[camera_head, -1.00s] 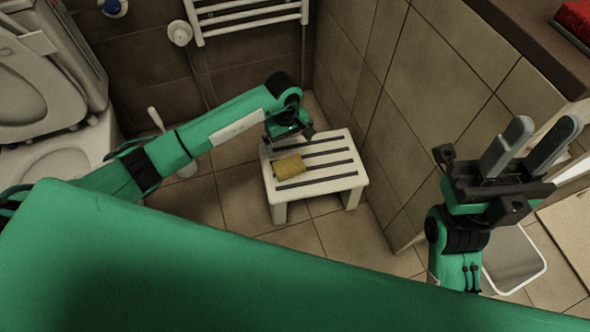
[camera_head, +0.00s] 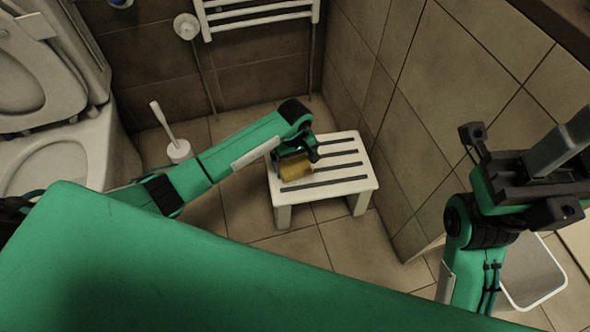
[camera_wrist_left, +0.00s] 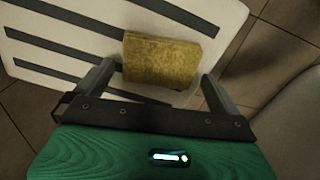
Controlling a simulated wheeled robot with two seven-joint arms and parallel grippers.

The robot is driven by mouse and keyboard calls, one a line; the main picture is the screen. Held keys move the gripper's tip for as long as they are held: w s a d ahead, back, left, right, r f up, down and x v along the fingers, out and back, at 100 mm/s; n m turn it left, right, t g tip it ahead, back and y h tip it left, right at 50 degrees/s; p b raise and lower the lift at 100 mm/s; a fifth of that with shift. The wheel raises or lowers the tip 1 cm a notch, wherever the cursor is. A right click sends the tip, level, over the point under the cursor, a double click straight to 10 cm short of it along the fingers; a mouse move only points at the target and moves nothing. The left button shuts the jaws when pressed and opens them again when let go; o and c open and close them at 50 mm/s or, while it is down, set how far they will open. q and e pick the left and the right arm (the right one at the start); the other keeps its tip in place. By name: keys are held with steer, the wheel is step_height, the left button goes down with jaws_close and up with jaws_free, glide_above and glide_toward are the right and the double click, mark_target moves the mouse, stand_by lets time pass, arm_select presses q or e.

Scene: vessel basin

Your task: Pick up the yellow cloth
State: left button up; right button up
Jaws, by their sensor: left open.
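The yellow cloth (camera_head: 297,168) is a folded, block-like piece lying on the left part of the white slatted stool (camera_head: 352,184). My left gripper (camera_head: 296,158) is right at the cloth, above the stool, and partly covers it in the head view. In the left wrist view the cloth (camera_wrist_left: 165,58) lies between the tips of the two spread fingers, with a gap on each side. The left gripper (camera_wrist_left: 159,72) is open and holds nothing. My right gripper (camera_head: 575,150) is raised at the right edge, partly cut off, empty, with fingers apart.
A toilet (camera_head: 50,140) stands at the left, with a toilet brush (camera_head: 170,135) beside it. A towel rail (camera_head: 260,14) is on the back wall. A tiled wall (camera_head: 415,120) rises close to the stool's right. Floor tiles in front of the stool are clear.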

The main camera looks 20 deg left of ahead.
mark_target(295, 166)
arm_select(q)
steer(key=shift+f+b, duration=0.55)
steer(key=shift+f, duration=1.05)
steer(key=c, duration=0.6)
steer(key=shift+r, duration=0.15)
